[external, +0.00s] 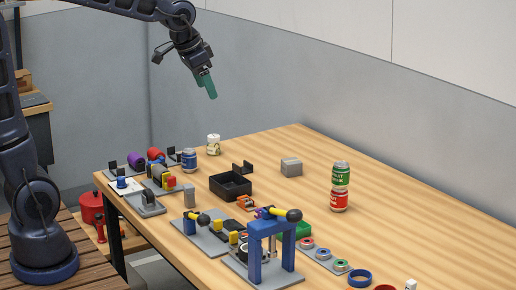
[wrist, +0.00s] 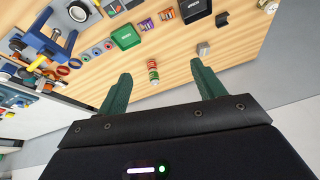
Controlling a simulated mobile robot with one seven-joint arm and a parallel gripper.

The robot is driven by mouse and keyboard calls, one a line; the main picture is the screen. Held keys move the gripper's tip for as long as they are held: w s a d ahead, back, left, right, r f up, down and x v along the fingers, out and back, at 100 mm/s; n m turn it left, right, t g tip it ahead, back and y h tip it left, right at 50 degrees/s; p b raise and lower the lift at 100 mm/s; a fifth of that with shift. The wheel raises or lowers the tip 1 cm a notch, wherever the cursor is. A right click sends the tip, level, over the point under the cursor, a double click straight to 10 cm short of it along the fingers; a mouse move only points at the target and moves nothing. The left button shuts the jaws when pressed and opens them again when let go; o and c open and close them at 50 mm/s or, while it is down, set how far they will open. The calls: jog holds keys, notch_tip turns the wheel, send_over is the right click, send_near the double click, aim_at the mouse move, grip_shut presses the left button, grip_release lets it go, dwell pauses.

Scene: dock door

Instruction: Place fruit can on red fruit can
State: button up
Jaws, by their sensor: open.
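A green-labelled fruit can (external: 341,173) stands upright on top of a red fruit can (external: 339,201) on the right part of the wooden table in the external view. The two look lined up, one directly over the other. The stack (wrist: 153,73) also shows small in the wrist view, between my fingers but far below them. My gripper (external: 210,90) is high above the back left of the table, well away from the stack. Its green fingers (wrist: 161,71) are spread apart, with nothing between them.
A grey block (external: 291,167) stands left of the stack and a black bin (external: 230,186) further left. A blue press-like frame (external: 270,245) and a green box (external: 294,230) are at the front. A white can (external: 213,144) stands at the back. The table around the stack is clear.

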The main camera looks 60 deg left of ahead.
jog(key=s+a+f+n, duration=0.1)
jog(key=s+a, duration=0.1)
jog(key=s, duration=1)
jog(key=s+a+f+n, duration=0.1)
jog(key=s+a+f, duration=0.1)
jog(key=s, duration=1)
jog(key=shift+s+a, duration=0.25)
jog(key=shift+a, duration=0.15)
